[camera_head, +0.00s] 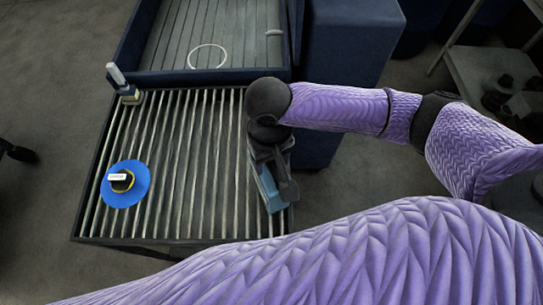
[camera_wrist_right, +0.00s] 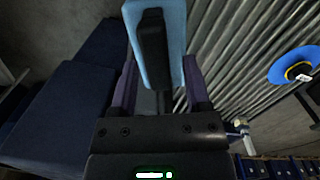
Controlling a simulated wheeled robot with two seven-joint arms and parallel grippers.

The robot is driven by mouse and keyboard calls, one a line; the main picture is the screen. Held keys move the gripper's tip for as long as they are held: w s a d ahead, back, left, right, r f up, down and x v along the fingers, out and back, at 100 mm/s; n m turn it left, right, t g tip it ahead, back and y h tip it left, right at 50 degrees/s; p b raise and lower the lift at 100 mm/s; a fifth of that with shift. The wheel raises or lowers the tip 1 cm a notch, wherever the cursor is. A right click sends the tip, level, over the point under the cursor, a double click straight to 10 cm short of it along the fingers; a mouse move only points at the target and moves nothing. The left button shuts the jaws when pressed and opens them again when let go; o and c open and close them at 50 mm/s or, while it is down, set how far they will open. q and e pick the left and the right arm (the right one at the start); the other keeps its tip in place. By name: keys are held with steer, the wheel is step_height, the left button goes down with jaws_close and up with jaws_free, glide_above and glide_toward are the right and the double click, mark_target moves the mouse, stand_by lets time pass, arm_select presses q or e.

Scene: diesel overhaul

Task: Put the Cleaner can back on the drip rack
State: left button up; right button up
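The drip rack (camera_head: 185,190) is a slatted metal grid in a dark frame, and its slats also show in the wrist view (camera_wrist_right: 235,75). A light-blue object with a dark strip, which I take to be the Cleaner can (camera_head: 267,190), is at the rack's right edge. In the wrist view the can (camera_wrist_right: 177,35) lies between the purple fingers of my right gripper (camera_wrist_right: 160,80), which seem to press its sides. In the head view my right gripper (camera_head: 275,165) partly covers it. I cannot tell whether the can touches the slats. My left gripper is out of view.
A blue disc with a black, yellow-ringed middle (camera_head: 138,193) lies on the rack's left side. A small white-topped bottle (camera_head: 122,85) stands at its back left corner. A dark-blue tray with a pale ring (camera_head: 207,57) adjoins behind. The rack's middle is clear.

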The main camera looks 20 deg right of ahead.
step_height(320, 180, up, 12)
steer(key=p, duration=0.3)
steer(key=shift+w, duration=0.4)
steer(key=shift+a, duration=0.1)
